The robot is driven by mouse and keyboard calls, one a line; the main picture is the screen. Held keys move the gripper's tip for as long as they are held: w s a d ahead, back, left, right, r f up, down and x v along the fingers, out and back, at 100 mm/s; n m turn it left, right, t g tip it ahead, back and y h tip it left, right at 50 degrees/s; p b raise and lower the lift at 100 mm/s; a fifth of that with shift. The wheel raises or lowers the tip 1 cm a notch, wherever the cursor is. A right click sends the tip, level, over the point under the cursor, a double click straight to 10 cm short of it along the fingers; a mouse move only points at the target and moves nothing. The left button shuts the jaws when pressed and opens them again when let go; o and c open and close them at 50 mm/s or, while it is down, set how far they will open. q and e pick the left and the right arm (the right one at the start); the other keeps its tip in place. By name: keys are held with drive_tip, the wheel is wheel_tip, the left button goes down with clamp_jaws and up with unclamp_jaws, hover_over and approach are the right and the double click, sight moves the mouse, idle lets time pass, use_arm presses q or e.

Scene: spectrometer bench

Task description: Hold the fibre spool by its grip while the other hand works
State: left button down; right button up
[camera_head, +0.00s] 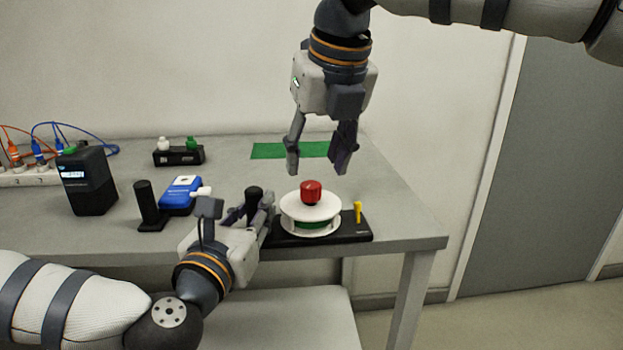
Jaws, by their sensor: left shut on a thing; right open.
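The fibre spool (298,211) is white with green fibre wound between its flanges. A red knob (311,190) sits on top of it. The spool stands on a black base (350,230) at the table's front edge, with a small yellow peg (357,211) at the right. A black upright grip (254,193) rises at the base's left end. My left gripper (259,207) is shut on this grip, and its fingers hide the lower part. My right gripper (319,166) is open and empty, pointing down just above the red knob, apart from it.
A black post on a foot (148,204), a blue device (181,192) and a black box with a small screen (89,181) stand left. Behind are a black holder with white and green caps (178,157), a green mat (285,150) and a cabled power strip (30,178). The table's right side is clear.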

sight(311, 185)
drive_tip(key=x, duration=0.5)
drive_tip(key=shift+c, duration=0.2)
clamp_jaws()
drive_tip(key=m+h, duration=0.1)
drive_tip(key=m, duration=0.2)
drive_tip(key=shift+a, duration=0.1)
drive_tip(key=shift+o, duration=0.2)
unclamp_jaws()
